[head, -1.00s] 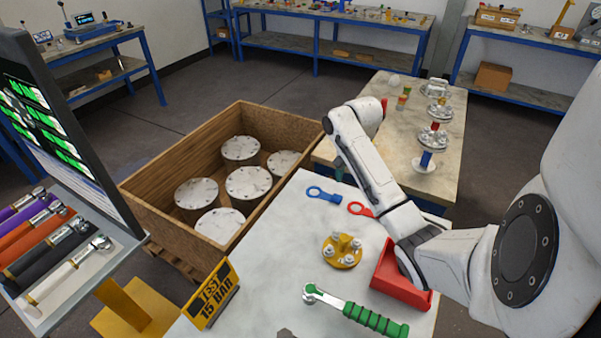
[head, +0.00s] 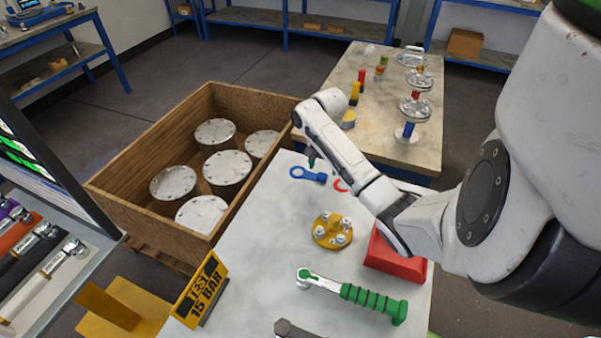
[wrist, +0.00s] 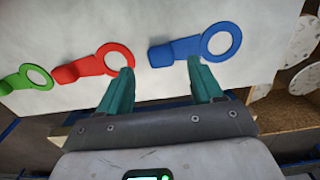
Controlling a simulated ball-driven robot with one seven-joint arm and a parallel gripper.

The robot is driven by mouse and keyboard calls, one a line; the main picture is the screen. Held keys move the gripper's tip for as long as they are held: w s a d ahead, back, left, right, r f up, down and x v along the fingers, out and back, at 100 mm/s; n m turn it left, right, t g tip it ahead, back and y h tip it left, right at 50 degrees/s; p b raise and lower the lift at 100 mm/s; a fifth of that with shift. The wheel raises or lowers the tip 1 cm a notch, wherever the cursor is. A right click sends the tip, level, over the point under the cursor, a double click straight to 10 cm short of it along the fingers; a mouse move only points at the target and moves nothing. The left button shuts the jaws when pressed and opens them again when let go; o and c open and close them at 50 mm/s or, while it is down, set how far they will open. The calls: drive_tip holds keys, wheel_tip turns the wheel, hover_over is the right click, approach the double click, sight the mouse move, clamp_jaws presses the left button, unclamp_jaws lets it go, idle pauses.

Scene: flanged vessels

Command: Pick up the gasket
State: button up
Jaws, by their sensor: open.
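Three flat gaskets, each a ring with a tab, lie on the pale tabletop. The blue gasket (wrist: 172,53) is just beyond my gripper in the wrist view and near the table's far edge in the head view (head: 318,177). The red gasket (wrist: 85,69) lies left of it in the wrist view; my arm partly hides it in the head view (head: 340,186). The green gasket (wrist: 15,82) is at the wrist view's left edge. My gripper (wrist: 160,72) is open and empty, its teal fingers apart, near the blue and red tabs. It also shows small in the head view (head: 312,161).
A wooden crate (head: 110,190) of flanged vessels stands left of the table. A yellow flange (head: 333,231), a green-handled wrench (head: 372,302), a red tray (head: 396,262) and a "TEST 15 BAR" sign (head: 201,291) are on the table. A second table (head: 390,150) stands behind.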

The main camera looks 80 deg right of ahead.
sight(322, 175)
drive_tip(key=shift+f, duration=1.65)
drive_tip(key=shift+w, duration=0.1)
drive_tip(key=c, duration=1)
